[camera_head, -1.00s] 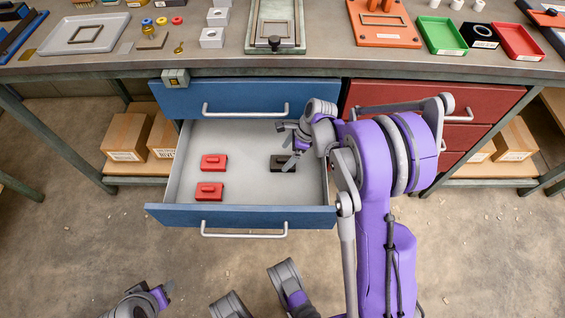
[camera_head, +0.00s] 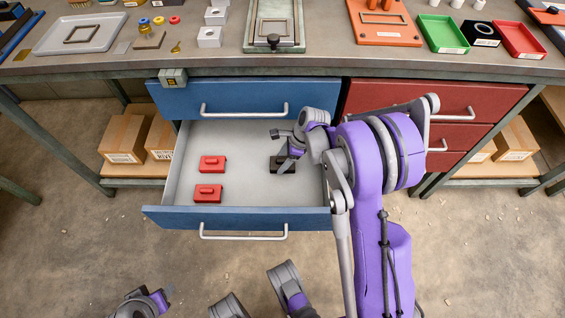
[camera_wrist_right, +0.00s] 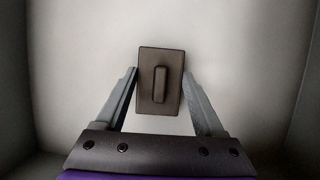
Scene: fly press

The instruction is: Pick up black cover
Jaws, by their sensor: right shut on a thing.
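The black cover (camera_head: 278,164) is at the right side of the open blue drawer (camera_head: 240,218), partly hidden by my right gripper (camera_head: 286,153). In the right wrist view, the cover (camera_wrist_right: 160,103) is a dark rectangular plate with a raised grip bar. The fingers of my right gripper (camera_wrist_right: 160,75) are shut on its two side edges. I cannot tell whether the cover is clear of the drawer floor. Part of my left gripper (camera_head: 158,299) shows low at the bottom left, away from the drawer; its jaws are unclear.
Two red covers (camera_head: 212,164) (camera_head: 208,193) lie in the drawer's left half. The drawer walls and front stand around them. The workbench (camera_head: 335,67) is above, with trays, a press plate and small parts. Red drawers (camera_head: 480,95) are on the right.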

